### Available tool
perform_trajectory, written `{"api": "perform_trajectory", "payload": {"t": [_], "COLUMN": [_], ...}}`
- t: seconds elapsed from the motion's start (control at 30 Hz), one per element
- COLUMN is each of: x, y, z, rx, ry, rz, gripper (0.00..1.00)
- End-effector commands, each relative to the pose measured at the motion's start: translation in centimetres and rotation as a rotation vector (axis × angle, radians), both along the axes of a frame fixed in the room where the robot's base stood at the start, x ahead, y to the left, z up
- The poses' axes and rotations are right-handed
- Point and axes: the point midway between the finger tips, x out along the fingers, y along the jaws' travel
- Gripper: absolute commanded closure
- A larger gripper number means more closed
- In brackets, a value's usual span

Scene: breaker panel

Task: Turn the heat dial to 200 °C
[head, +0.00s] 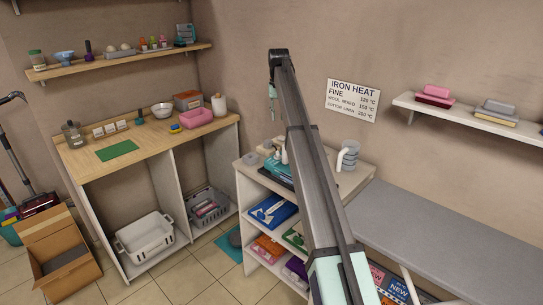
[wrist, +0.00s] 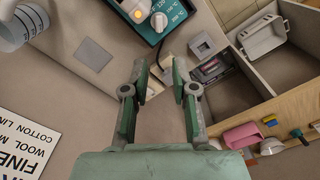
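The heat dial (wrist: 158,22) is a white round knob on a dark teal control box (wrist: 176,14) at the top of the wrist view. An amber lamp (wrist: 137,15) glows beside it. Printed marks surround the dial, but its setting is too small to read. In the head view the teal box (head: 276,171) sits on the white shelf unit, partly hidden by my arm. My gripper (wrist: 160,66) is open and empty, its fingers apart and clear of the dial. In the head view my gripper (head: 272,100) hangs high near the wall.
A wall sign (head: 352,101) lists iron heats: fine 120, wool mixed 150, cotton linen 200 °C. A grey-white jug (head: 348,156) stands right of the box. A grey square pad (wrist: 93,54) and a small grey block (wrist: 201,45) lie near the box.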

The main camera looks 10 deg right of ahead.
Motion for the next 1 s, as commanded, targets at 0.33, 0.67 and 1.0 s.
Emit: {"api": "perform_trajectory", "payload": {"t": [0.33, 0.67, 1.0], "x": [-0.2, -0.2, -0.1], "y": [0.0, 0.0, 0.0], "z": [-4.2, -10.7, -15.9], "rx": [0.000, 0.000, 0.000], "ry": [0.002, 0.002, 0.001], "rz": [0.000, 0.000, 0.000], "gripper": [0.73, 0.73, 0.73]}}
